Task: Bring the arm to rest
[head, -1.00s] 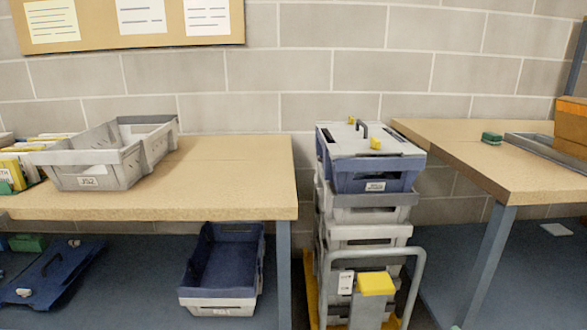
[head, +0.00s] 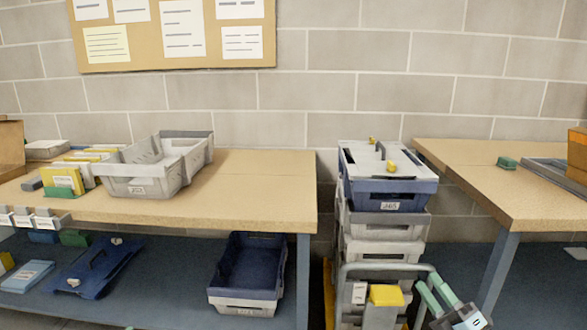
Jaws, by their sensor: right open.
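My right gripper (head: 429,289) shows at the bottom, right of centre, with its pale green fingers apart. It appears empty. It overlaps the handle of the trolley (head: 388,267) in the picture, and I cannot tell whether they touch. Part of the gripper and the rest of its arm are cut off by the lower edge. My left gripper is not in view.
A stack of grey and blue crates (head: 385,225) stands on the trolley between the left bench (head: 255,185) and right bench (head: 470,180). A grey crate (head: 140,187) is on the left bench, a dark blue crate (head: 247,300) below it. The floor is mostly hidden.

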